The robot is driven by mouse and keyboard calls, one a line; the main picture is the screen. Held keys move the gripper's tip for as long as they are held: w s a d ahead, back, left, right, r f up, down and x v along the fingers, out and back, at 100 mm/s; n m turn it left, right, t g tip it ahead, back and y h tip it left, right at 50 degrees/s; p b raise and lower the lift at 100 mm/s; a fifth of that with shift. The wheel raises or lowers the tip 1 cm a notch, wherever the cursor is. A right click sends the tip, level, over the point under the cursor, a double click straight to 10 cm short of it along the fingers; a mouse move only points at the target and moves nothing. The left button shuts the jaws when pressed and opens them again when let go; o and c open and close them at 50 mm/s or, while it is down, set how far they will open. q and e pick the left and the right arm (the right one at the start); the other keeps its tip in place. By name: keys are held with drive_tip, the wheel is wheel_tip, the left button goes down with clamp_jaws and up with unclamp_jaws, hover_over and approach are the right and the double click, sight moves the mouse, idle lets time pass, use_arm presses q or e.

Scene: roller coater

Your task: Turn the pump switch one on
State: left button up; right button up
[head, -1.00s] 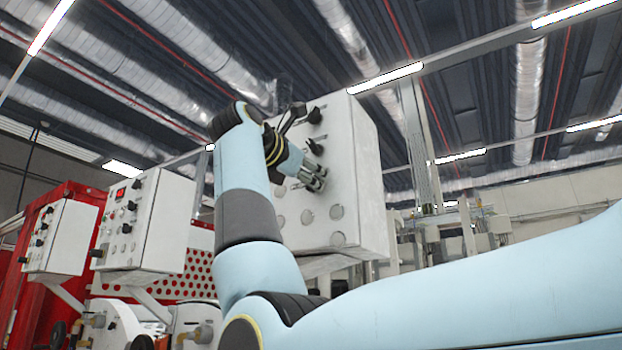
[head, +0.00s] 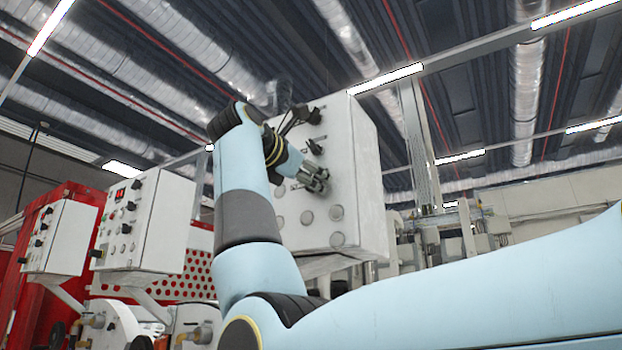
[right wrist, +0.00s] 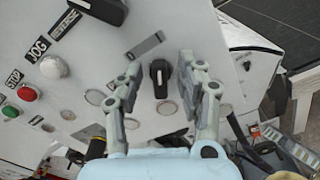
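The white control box (head: 355,215) stands in front of me in the head view, with black rotary switches (head: 315,116) on its face. My right gripper (head: 318,182) is at this face. In the right wrist view a black rotary switch (right wrist: 159,78) with a pale mark on its handle lies between the two fingers of the right gripper (right wrist: 160,72). The fingers are open, one on each side, with visible gaps to the switch. The label plate (right wrist: 145,45) beside the switch is not readable, so I cannot tell which switch it is. My left gripper is not in view.
The wrist view shows a red button (right wrist: 29,94), a green button (right wrist: 10,111), a white JOG button (right wrist: 53,67) and a large black REVERSE switch (right wrist: 98,8) on the panel. Two other control boxes (head: 160,225) (head: 72,240) stand at the left.

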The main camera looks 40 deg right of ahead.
drive_tip(key=v, duration=0.7)
drive_tip(key=shift+a, duration=0.25)
idle(0.3)
